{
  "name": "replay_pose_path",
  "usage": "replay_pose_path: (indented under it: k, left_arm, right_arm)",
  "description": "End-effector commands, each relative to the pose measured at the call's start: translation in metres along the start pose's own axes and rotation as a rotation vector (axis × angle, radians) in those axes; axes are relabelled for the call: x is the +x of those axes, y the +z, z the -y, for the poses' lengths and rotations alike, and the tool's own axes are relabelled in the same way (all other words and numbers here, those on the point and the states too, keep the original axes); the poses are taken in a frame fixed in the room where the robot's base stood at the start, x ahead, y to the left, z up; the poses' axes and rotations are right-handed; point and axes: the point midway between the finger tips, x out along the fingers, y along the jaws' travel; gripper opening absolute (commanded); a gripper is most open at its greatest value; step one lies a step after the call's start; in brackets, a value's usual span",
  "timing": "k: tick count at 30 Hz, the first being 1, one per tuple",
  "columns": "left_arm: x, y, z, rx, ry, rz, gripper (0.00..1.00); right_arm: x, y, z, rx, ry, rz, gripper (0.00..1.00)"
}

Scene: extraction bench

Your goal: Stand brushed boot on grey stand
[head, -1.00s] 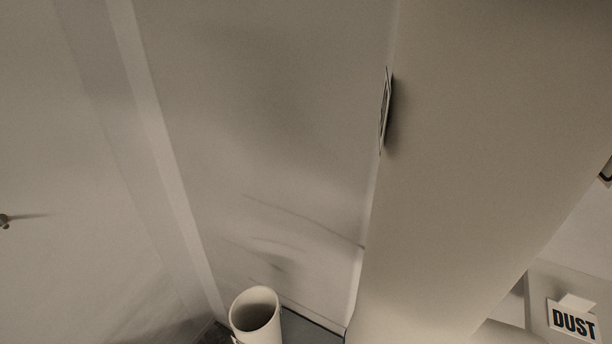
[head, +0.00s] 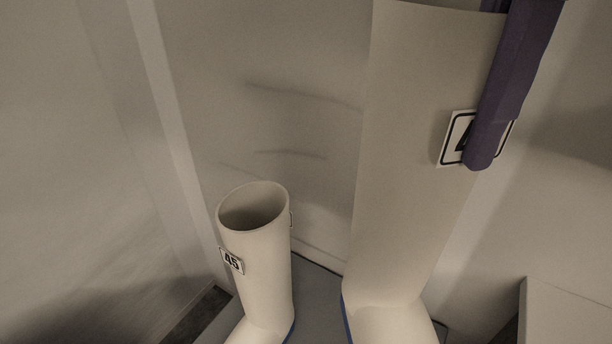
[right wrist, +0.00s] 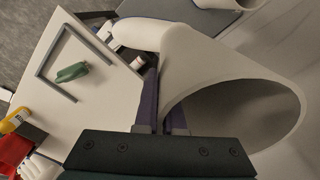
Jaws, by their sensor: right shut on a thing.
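A white boot (head: 410,150) with a blue sole edge hangs upright at the right of the head view, its toe at the bottom edge. My right gripper (head: 480,155) is shut on its shaft, a purple finger lying over a framed label. In the right wrist view the boot (right wrist: 210,60) shows its wide open top, with my right gripper (right wrist: 160,110) at its rim. A grey stand (head: 322,290) shows behind and between the boots. I cannot tell whether the held boot touches it. My left gripper is not in view.
A second white boot (head: 265,275), labelled 45, stands upright left of the held one, at the grey stand. A pale box-like thing (head: 570,315) is at lower right. A white board (right wrist: 100,75) with a green object (right wrist: 71,72) and grey bracket lies left in the wrist view.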

Motion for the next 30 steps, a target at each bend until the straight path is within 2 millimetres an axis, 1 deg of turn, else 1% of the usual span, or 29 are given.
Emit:
replay_pose_path:
  k: [1,3,6,9,14,17,27,30]
  left_arm:
    - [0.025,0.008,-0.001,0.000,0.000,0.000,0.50]
    - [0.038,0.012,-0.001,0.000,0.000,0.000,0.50]
    - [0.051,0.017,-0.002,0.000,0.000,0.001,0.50]
    - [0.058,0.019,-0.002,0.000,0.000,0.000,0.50]
    - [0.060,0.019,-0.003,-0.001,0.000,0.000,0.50]
    - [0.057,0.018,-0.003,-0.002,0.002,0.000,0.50]
    - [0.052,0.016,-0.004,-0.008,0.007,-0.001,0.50]
    - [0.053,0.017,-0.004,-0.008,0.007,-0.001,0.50]
  right_arm:
    - [0.027,0.004,0.001,0.060,0.000,0.005,0.00]
    - [0.043,0.007,0.001,0.147,0.001,0.007,0.00]
    - [0.059,0.010,0.002,0.245,0.005,0.008,0.00]
    - [0.068,0.013,0.002,0.310,0.006,0.009,0.00]
    - [0.081,0.014,0.002,0.356,0.011,0.009,0.00]
    - [0.099,0.014,0.001,0.358,0.013,0.008,0.00]
    - [0.190,0.015,0.000,0.356,0.013,0.007,0.00]
    - [0.211,0.015,0.000,0.356,0.013,0.008,0.00]
